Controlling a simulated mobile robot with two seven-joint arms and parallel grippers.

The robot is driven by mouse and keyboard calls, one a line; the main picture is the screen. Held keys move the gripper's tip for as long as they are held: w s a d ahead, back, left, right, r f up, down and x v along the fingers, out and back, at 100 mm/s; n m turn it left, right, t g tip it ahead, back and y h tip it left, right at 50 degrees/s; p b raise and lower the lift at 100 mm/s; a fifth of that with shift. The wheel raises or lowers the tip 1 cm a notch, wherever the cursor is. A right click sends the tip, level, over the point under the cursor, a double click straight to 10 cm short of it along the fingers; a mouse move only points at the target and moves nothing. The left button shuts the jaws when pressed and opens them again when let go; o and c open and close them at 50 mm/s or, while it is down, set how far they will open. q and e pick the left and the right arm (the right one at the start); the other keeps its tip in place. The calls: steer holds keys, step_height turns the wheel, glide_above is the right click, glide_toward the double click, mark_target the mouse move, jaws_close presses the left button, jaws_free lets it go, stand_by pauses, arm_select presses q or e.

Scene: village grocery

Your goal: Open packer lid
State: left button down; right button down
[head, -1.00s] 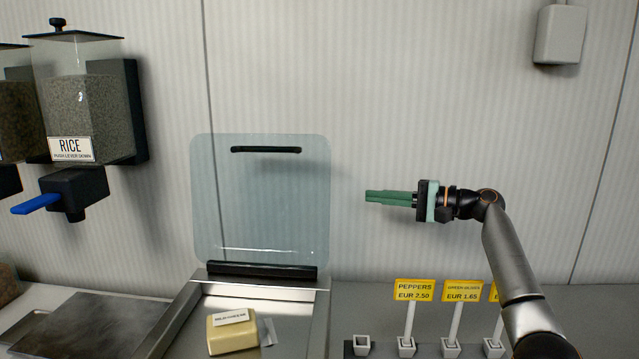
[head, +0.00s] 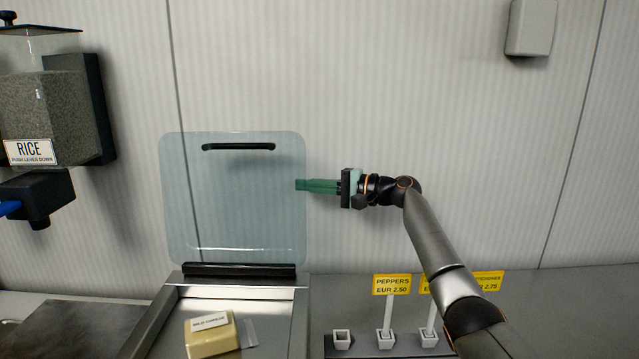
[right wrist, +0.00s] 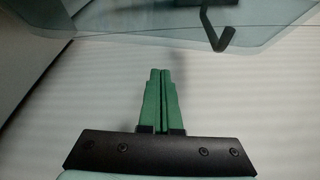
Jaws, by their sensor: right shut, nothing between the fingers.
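The packer lid (head: 235,205) is a clear bluish panel with a black handle bar (head: 238,147) near its top edge. It stands raised, about upright, on a black hinge bar (head: 240,271) at the back of the metal packer (head: 265,310). My right gripper (head: 298,185) is shut and empty, its green fingers pointing left at the lid's right edge. The tips overlap that edge in the head view; I cannot tell whether they touch. In the right wrist view the shut fingers (right wrist: 160,98) show below the clear lid (right wrist: 120,15). My left gripper is not in view.
A wrapped block of cheese (head: 212,337) lies on the packer. A rice dispenser (head: 45,120) with a blue lever hangs at the left. The wall is close behind.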

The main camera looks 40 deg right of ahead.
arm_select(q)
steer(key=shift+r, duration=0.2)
arm_select(e)
steer(key=shift+s+a+r, duration=0.15)
steer(key=shift+s+a, duration=0.3)
steer(key=shift+s, duration=0.2)
steer(key=shift+s+a+r, duration=0.1)
steer(key=shift+s+a, duration=0.35)
steer(key=shift+s, duration=0.15)
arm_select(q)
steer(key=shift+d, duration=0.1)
